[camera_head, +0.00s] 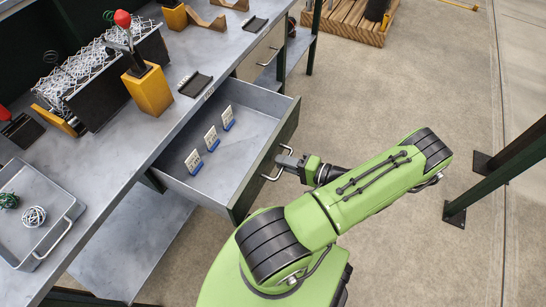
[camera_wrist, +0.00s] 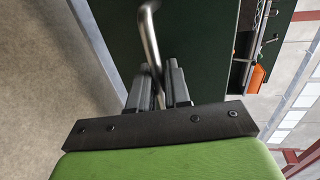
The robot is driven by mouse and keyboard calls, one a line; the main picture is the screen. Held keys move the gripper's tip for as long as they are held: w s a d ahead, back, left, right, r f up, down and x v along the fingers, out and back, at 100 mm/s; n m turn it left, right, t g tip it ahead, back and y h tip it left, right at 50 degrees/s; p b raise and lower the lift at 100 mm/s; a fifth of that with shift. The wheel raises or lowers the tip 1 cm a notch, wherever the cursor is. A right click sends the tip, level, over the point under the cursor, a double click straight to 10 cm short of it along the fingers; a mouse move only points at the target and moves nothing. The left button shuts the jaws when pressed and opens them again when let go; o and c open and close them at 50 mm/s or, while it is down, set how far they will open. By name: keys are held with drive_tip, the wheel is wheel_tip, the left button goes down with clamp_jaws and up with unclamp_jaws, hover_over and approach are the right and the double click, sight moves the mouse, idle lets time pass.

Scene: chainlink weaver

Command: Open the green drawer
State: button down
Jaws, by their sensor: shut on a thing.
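The green drawer (camera_head: 266,160) is pulled out from under the workbench, and its dark green front also fills much of the wrist view (camera_wrist: 207,50). Several small white cards on blue stands (camera_head: 210,138) stand inside it. A metal bar handle (camera_wrist: 151,38) sits on the drawer front; it also shows in the head view (camera_head: 270,178). My gripper (camera_wrist: 160,85) is shut on this handle, with the bar between its two fingers. In the head view my gripper (camera_head: 288,161) is at the outer face of the drawer front.
The grey workbench (camera_head: 195,120) carries a wire mesh machine (camera_head: 88,75), a yellow block (camera_head: 149,90) with a red-knobbed lever and a grey tray (camera_head: 70,213) with wire balls. A closed beige drawer (camera_head: 262,55) is farther along. A green post (camera_head: 480,180) stands at right.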

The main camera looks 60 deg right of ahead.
drive_tip(key=shift+s, duration=0.4)
drive_tip(key=c, duration=1.3)
unclamp_jaws()
drive_tip(key=shift+c, duration=0.2)
drive_tip(key=p+v, duration=0.1)
drive_tip(key=v, duration=1.4)
drive_tip(key=shift+s+p, duration=0.35)
drive_tip(key=shift+p, duration=0.05)
